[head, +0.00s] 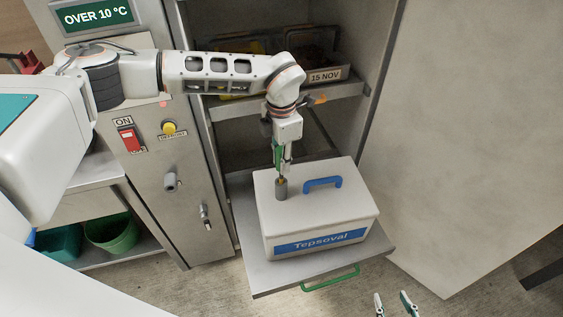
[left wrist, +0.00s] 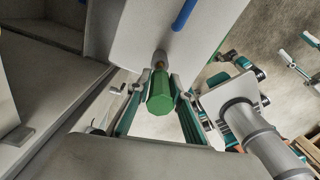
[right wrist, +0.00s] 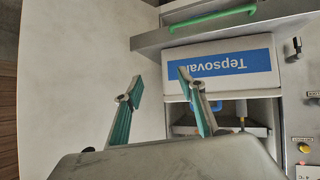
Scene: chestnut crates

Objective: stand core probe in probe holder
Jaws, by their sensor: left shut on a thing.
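The core probe (left wrist: 161,97) has a green faceted handle and a brass-coloured part beyond it. My left gripper (head: 281,166) is shut on the handle above the white box. The probe holder (head: 281,190) is a small grey cylinder at the left part of the box lid. It also shows in the left wrist view (left wrist: 159,56). The probe's lower end meets the holder's top and looks in line with it; how deep it sits is hidden. My right gripper (head: 392,304) is open and empty, in front of the cabinet, and its spread fingers show in the right wrist view (right wrist: 158,88).
The white box (head: 318,226), labelled Tepsoval with a blue handle, stands on a pulled-out shelf (head: 262,282) with a green handle. Above it, a cabinet shelf holds a crate labelled 15 NOV (head: 326,76). A switch panel (head: 150,180) stands left. Floor shows at the lower right.

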